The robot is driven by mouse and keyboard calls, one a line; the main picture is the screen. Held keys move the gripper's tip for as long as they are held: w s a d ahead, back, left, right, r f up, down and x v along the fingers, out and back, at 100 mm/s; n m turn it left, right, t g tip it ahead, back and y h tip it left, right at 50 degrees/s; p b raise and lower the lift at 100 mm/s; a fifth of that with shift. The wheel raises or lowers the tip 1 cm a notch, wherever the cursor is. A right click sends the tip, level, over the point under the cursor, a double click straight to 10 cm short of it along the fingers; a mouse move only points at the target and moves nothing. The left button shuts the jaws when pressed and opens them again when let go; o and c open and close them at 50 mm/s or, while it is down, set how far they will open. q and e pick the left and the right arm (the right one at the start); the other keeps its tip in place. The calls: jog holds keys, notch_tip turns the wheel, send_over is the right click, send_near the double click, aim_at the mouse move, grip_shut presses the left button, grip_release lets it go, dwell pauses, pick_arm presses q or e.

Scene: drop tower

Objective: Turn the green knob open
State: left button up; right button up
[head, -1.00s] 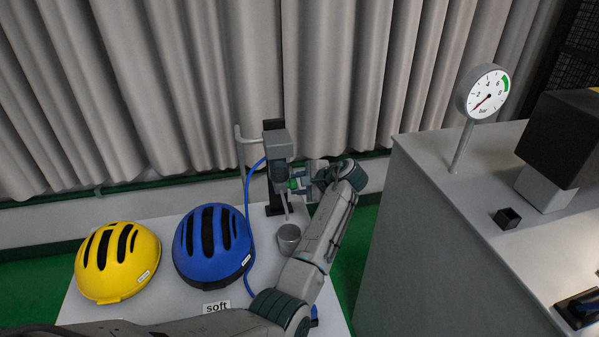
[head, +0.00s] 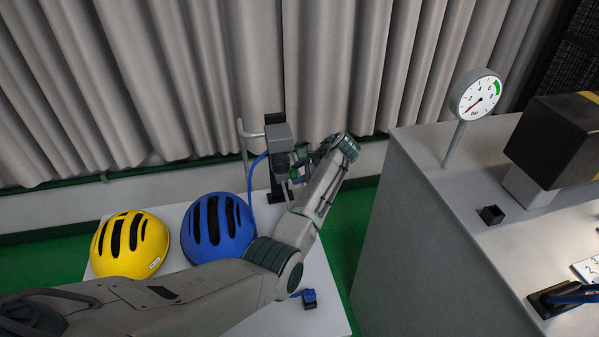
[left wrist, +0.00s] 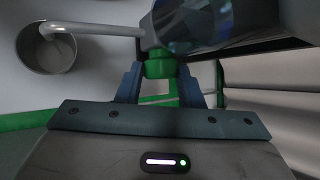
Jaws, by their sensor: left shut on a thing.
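The green knob (head: 292,174) is on the grey valve block (head: 279,138) on a dark post at the back of the low table. My left gripper (head: 299,169) reaches it from the right, small and partly hidden by its own arm. In the left wrist view the green knob (left wrist: 160,66) sits between the two blue-grey fingers of my left gripper (left wrist: 160,85), which are shut on it. How far the knob is turned cannot be told. My right gripper is not in view.
Yellow (head: 130,244) and blue (head: 216,228) helmets stand on the low table, left of my arm. A metal cup (left wrist: 45,58) shows under a spout. A bar gauge (head: 475,97) with its needle low stands on the grey counter (head: 410,200) at right. A curtain hangs behind.

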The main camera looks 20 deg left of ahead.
pick_arm(q)
jog(key=shift+a, duration=0.1)
jog(key=o, duration=0.8)
jog(key=shift+f, duration=0.1)
jog(key=shift+o, duration=0.8)
jog(key=shift+a, duration=0.15)
jog(key=w+b+v, duration=0.1)
jog(key=b+v, duration=0.2)
jog(key=v, duration=0.7)
jog(key=shift+s+d+r, duration=0.25)
jog(key=shift+s, duration=0.25)
